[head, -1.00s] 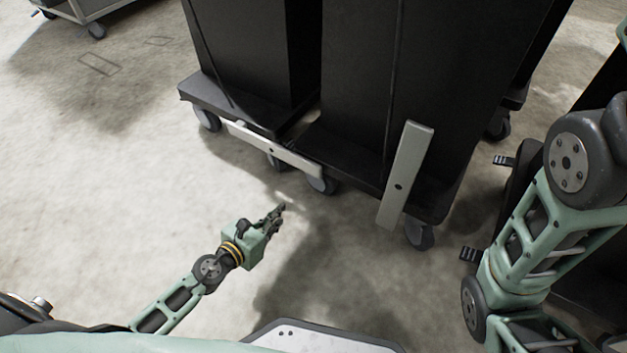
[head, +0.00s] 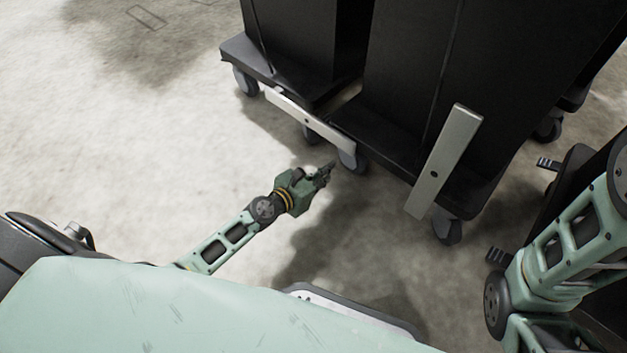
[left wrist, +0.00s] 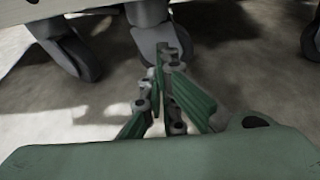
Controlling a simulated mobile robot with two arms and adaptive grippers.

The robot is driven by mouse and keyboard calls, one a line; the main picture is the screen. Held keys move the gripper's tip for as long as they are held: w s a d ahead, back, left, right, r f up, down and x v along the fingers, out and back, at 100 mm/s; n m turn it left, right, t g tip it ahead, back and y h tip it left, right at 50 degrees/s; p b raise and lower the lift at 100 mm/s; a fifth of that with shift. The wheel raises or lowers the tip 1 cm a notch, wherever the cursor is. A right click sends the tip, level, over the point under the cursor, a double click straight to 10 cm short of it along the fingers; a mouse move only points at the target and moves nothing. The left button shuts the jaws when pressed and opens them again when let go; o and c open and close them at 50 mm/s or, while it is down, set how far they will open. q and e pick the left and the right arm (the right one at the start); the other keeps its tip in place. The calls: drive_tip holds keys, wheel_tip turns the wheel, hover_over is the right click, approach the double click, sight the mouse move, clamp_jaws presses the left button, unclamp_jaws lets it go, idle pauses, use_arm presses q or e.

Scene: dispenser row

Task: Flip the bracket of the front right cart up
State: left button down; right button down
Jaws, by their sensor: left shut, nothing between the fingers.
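Two black carts stand side by side: a left cart (head: 300,40) and a right cart (head: 405,75). A long pale metal bracket (head: 447,155) stands up at a slant against the front of the right cart. A second pale bracket (head: 308,121) lies low and nearly level across the front of the left cart, its right end near the right cart's left caster; a pale bar also shows in the left wrist view (left wrist: 60,20). My left gripper (head: 327,170) is shut and empty, low before that caster, apart from both brackets. My right gripper is out of view.
Grey casters (head: 352,158) carry the carts, and another caster (head: 447,229) is under the right cart's front corner. My right arm is at the right, near dark pedals (head: 548,163). Open concrete floor (head: 120,140) lies to the left.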

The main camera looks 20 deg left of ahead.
use_arm(q)
drive_tip(key=shift+b+x, duration=0.35)
drive_tip(key=shift+x, duration=0.85)
wheel_tip(320, 180, up, 4)
drive_tip(key=p, duration=0.3)
